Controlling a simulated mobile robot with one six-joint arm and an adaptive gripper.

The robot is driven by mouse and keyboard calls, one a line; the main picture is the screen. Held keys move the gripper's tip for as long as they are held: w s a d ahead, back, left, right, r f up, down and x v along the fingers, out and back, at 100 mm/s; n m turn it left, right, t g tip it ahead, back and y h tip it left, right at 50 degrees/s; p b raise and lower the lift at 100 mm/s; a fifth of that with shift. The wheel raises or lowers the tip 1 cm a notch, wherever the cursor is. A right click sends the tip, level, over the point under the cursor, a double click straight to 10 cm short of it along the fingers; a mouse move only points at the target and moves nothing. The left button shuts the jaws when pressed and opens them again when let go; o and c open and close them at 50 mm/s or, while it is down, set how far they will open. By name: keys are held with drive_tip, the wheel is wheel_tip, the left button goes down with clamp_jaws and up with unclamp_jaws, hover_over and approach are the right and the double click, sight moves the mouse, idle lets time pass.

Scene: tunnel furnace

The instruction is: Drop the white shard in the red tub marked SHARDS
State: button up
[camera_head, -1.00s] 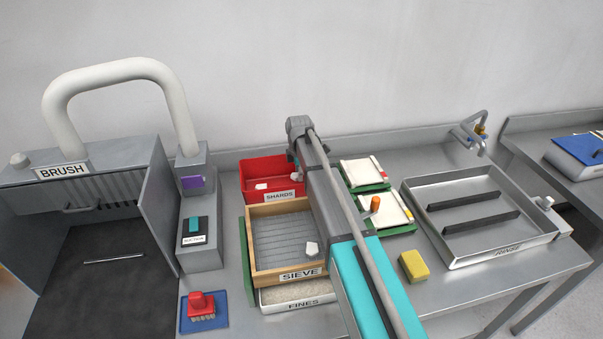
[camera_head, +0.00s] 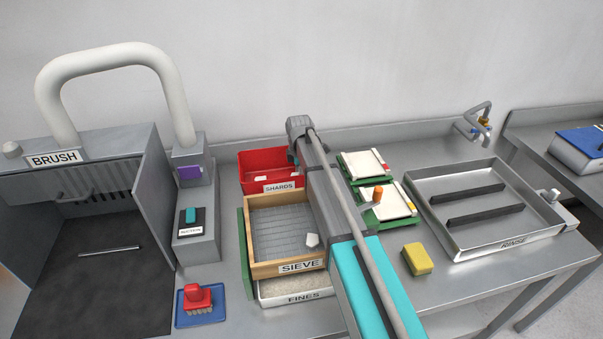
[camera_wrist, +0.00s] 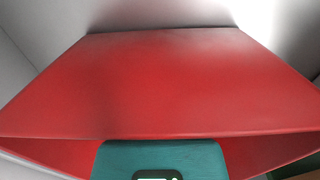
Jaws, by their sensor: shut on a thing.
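The red tub marked SHARDS (camera_head: 284,187) stands at the back of the bench, behind the sieve, with a pale piece (camera_head: 260,179) inside at its left. In the wrist view its red walls (camera_wrist: 160,80) fill most of the picture. My gripper (camera_head: 293,158) is at the tub's right side, partly hidden by my arm; its teal finger (camera_wrist: 160,158) shows in the wrist view against the red. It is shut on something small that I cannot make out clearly. A white shard (camera_head: 312,240) lies in the wooden sieve (camera_head: 262,271), at its right front corner.
The FINES tray (camera_head: 300,299) sits under the sieve. Two green trays with white tiles (camera_head: 362,165) stand right of my arm, near a yellow sponge (camera_head: 418,259) and the RINSE basin (camera_head: 478,250). The BRUSH hood (camera_head: 85,165) is at left, with a red brush (camera_head: 198,298) in front.

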drive_tip(key=o, duration=1.1)
drive_tip(key=shift+r, duration=0.1)
